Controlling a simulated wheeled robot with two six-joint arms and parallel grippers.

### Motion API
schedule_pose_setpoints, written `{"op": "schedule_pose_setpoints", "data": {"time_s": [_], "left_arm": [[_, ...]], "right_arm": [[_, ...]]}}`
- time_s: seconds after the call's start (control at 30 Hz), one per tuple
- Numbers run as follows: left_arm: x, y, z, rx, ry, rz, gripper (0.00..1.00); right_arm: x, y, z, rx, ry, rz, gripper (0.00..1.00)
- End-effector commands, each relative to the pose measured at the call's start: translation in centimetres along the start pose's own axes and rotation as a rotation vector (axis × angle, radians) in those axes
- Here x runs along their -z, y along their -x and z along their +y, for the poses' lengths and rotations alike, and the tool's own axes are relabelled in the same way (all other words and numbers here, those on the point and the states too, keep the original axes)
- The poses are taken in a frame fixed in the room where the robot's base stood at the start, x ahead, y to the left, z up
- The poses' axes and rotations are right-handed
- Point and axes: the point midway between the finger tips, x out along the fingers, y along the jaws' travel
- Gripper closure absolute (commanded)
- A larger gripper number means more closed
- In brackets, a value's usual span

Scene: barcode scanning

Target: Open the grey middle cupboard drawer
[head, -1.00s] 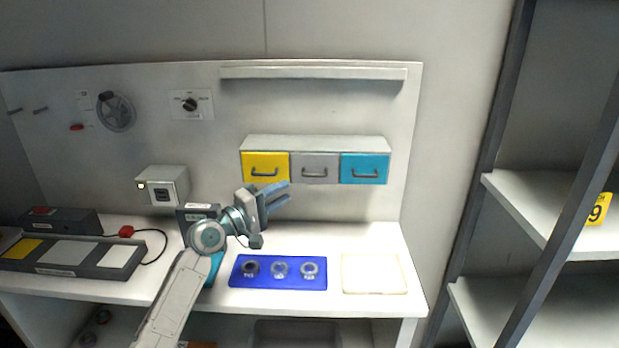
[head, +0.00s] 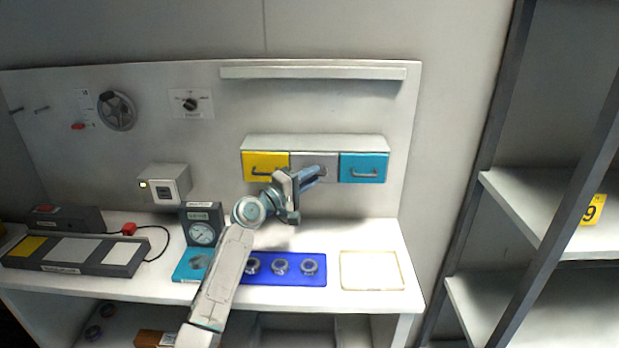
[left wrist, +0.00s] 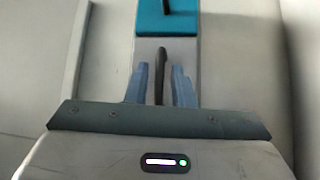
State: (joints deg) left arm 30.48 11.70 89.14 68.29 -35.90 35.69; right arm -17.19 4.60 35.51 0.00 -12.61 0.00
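The cupboard (head: 315,142) on the back panel has a yellow drawer (head: 259,161), a grey middle drawer (head: 308,159) and a teal drawer (head: 363,161), all closed. My left gripper (head: 314,174) is at the front of the grey drawer and partly covers it in the head view. In the left wrist view, the grey drawer (left wrist: 183,50) and its dark handle (left wrist: 160,72) lie ahead. The two blue fingers (left wrist: 160,86) are open, one on each side of the handle, with gaps visible. The teal drawer (left wrist: 166,20) is beyond. My right gripper is not in view.
On the table below are a blue tray (head: 285,278) with round parts, a cream square mat (head: 371,270), a dial gauge (head: 201,234) and a long grey box (head: 70,255) at left. A white meter box (head: 165,184) stands on the panel. A shelf rack is at right.

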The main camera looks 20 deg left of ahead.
Motion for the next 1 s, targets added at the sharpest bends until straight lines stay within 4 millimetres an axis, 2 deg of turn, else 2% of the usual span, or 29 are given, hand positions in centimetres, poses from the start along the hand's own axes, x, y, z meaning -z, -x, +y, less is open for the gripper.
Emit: {"op": "schedule_pose_setpoints", "data": {"time_s": [0.03,0.1,0.37,0.73,1.0], "left_arm": [[0.0,0.0,0.0,0.0,0.0,0.0,0.89],[0.0,0.0,0.0,0.0,0.0,0.0,1.0],[-0.2,0.2,0.1,0.001,0.0,0.0,1.0],[-4.3,4.4,1.1,0.003,0.0,-0.001,1.0],[-5.2,5.2,1.2,0.001,0.001,0.0,1.0]], "right_arm": [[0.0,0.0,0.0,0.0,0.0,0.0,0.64],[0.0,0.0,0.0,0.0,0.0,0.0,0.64],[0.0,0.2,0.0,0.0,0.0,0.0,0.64],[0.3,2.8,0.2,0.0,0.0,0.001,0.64],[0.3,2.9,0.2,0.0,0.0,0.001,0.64]]}}
